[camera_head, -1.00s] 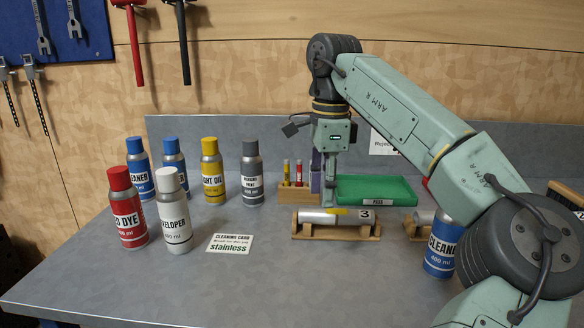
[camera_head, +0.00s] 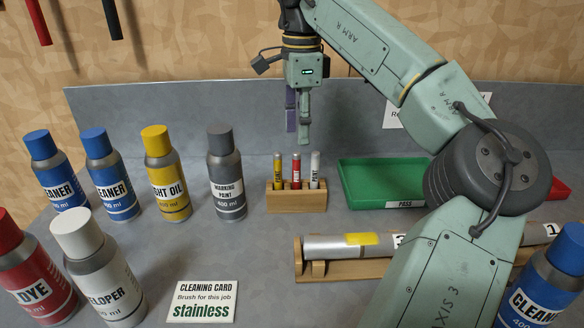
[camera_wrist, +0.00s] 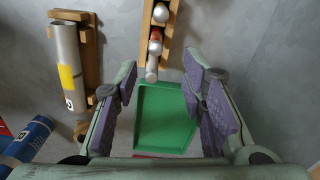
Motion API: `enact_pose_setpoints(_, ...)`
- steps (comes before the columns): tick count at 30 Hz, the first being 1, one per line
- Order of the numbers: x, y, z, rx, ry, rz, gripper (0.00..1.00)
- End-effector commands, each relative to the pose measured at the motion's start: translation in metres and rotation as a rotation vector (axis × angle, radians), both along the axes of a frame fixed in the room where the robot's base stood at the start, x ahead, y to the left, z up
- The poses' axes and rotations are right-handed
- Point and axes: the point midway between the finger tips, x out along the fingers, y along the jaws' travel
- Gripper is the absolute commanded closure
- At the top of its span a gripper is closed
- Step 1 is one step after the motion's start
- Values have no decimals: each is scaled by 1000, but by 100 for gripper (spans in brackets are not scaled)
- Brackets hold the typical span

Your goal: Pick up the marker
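Three markers stand upright in a small wooden holder (camera_head: 297,202): a yellow one (camera_head: 278,172), a red one (camera_head: 296,172) and a white one (camera_head: 315,170). The holder also shows at the top of the wrist view (camera_wrist: 174,30), with the red marker (camera_wrist: 155,42) and the white marker (camera_wrist: 151,68) seen from above. My gripper (camera_head: 298,132) points down and appears above the holder in the head view. In the wrist view my gripper (camera_wrist: 163,82) is open with its purple pads wide apart, empty, over the tray side of the markers.
A green tray (camera_head: 375,204) lies right of the holder. A metal tube (camera_head: 325,246) rests on a wooden cradle in front. Several spray cans stand left, including a grey one (camera_head: 226,175) near the holder. A cleaning card (camera_head: 202,302) lies in front.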

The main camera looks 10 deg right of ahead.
Motion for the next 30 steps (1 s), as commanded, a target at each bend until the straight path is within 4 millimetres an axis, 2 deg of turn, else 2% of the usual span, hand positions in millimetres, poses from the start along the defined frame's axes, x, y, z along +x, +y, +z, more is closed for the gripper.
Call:
enact_pose_setpoints(3,0,0,-22,4,2,2,63)
enact_pose_setpoints(14,-2,3,-55,1,2,2,63)
enact_pose_setpoints(21,-3,8,-90,1,1,0,63)
enact_pose_setpoints(30,-3,9,-98,0,-1,0,63)
